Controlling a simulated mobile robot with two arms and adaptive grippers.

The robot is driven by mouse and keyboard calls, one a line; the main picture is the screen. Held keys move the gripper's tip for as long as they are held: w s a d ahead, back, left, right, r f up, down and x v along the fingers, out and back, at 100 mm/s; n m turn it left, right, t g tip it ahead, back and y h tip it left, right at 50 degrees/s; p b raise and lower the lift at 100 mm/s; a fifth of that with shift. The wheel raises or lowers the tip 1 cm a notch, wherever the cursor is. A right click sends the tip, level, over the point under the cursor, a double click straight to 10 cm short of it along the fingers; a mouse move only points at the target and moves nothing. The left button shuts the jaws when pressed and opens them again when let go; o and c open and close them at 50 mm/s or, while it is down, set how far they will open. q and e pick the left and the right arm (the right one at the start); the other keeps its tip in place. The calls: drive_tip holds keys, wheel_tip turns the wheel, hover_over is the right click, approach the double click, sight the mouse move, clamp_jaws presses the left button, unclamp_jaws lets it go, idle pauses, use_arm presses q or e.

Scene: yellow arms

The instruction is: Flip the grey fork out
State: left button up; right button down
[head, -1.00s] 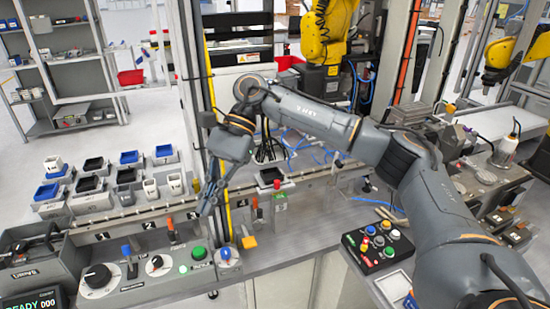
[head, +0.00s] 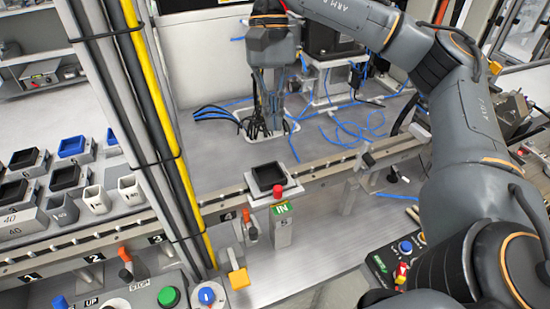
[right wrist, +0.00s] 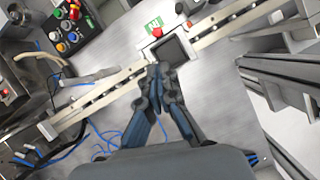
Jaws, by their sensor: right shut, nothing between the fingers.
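My right gripper (head: 268,128) hangs pointing down beyond the conveyor rail (head: 330,168), above the metal deck with cables. In the right wrist view its dark fingertips (right wrist: 157,70) are together and empty, beside a square black tray (right wrist: 172,50) on the rail. The tray (head: 268,178) also shows in the head view, nearer than the gripper. I cannot pick out the grey fork for certain. A grey bar-like part (right wrist: 92,78) lies by the rail in the right wrist view, apart from the fingers. My left gripper is not in view.
A red button (head: 278,193) with a green IN sign (head: 281,210) stands in front of the tray. An orange-handled lever (head: 249,228) and a yellow block (head: 238,278) are nearby. A yellow-striped post (head: 165,120) rises at left. Loose blue cables (head: 345,130) lie behind.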

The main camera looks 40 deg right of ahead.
drive_tip(key=b, duration=0.2)
approach(277, 181)
drive_tip(key=shift+x, duration=0.8)
drive_tip(key=x, duration=0.4)
drive_tip(key=shift+f+p, duration=0.15)
drive_tip(key=shift+p, duration=0.15)
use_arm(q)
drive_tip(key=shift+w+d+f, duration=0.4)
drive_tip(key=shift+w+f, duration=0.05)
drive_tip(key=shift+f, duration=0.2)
use_arm(e)
drive_tip(key=shift+s+a+f, duration=0.15)
drive_tip(key=shift+a+f, duration=0.05)
drive_tip(key=shift+f, duration=0.25)
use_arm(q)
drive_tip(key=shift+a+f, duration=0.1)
